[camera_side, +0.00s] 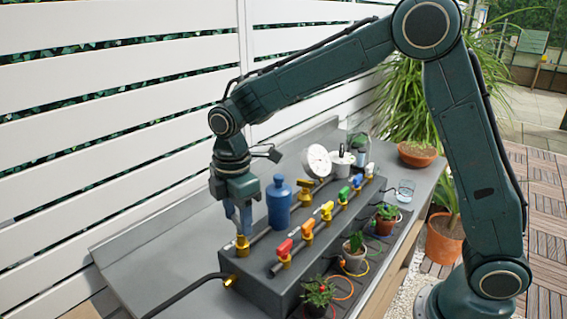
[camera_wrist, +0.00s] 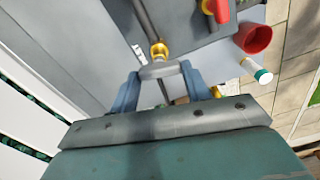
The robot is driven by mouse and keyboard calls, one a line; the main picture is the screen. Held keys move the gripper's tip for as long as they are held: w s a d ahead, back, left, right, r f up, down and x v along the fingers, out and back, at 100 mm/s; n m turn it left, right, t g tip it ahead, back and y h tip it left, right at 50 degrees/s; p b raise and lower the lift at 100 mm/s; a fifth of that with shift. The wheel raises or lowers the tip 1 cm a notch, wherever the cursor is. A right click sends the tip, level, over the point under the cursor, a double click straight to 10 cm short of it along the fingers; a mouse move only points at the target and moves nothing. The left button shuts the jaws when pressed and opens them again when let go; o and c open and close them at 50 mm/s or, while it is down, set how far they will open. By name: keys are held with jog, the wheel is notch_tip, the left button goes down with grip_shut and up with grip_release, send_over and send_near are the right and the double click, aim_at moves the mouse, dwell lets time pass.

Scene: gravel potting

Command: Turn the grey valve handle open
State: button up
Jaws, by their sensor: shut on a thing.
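The grey valve handle (camera_wrist: 160,71) shows in the wrist view between the two blue fingers of my gripper (camera_wrist: 158,88). The fingers are closed on its two sides. A brass valve body (camera_wrist: 158,49) sits just beyond the handle, with a grey pipe (camera_wrist: 144,17) running on from it. In the side view my gripper (camera_side: 243,228) points down at the near-left end of the dark manifold box, right over the brass valve (camera_side: 242,246). The handle itself is hidden there by the fingers.
A blue bottle (camera_side: 279,203) stands close right of my gripper. The bench's left part is clear.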

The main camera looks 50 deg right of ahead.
aim_at(238, 220)
jog(key=shift+a+n, duration=0.1)
jog(key=shift+n, duration=1.2)
jog(key=o, duration=1)
jog(key=shift+r, duration=0.1)
notch_tip(238, 220, up, 14)
jog(key=shift+s, duration=0.1)
